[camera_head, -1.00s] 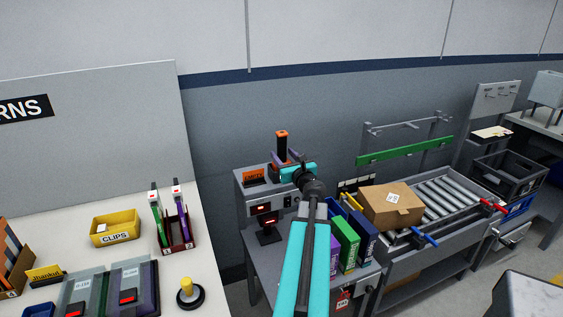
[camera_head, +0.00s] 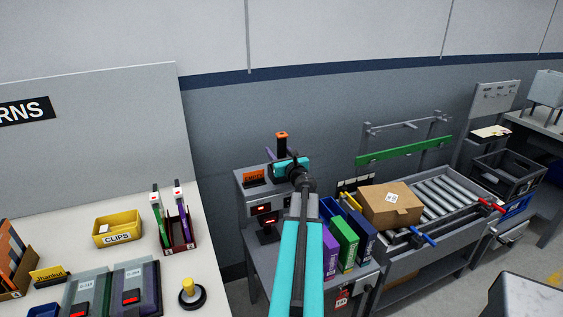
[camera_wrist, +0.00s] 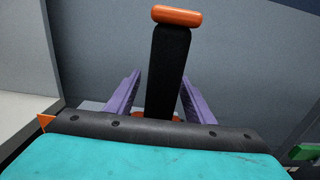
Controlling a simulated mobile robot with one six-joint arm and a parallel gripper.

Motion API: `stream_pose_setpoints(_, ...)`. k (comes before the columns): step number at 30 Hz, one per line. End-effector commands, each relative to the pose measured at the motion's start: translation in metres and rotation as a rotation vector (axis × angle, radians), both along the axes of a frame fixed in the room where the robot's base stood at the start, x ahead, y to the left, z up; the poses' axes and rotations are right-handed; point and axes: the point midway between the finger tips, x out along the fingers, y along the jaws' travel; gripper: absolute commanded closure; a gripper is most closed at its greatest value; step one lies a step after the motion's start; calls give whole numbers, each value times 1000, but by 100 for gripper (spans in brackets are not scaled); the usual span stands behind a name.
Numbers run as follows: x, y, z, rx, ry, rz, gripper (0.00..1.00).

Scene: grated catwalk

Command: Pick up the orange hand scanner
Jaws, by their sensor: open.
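The orange hand scanner stands upright on a grey cabinet; its orange top and dark body (camera_head: 281,142) rise behind my wrist in the head view. In the wrist view its black shaft (camera_wrist: 167,75) with an orange cap leans slightly right, and some orange shows at its base. My gripper (camera_wrist: 160,80) is open, with one purple finger on each side of the shaft and visible gaps on both sides. In the head view my gripper (camera_head: 279,154) is mostly hidden by my teal wrist. The scanner's lower part is hidden.
An orange-labelled block (camera_head: 254,177) sits left of my wrist on the cabinet top (camera_head: 240,180). A white table (camera_head: 215,235) with a yellow clips bin (camera_head: 117,228) is at left.

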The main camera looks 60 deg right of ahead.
Motion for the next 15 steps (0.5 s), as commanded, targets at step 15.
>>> stream_pose_setpoints(15,0,0,0,0,0,0,52)
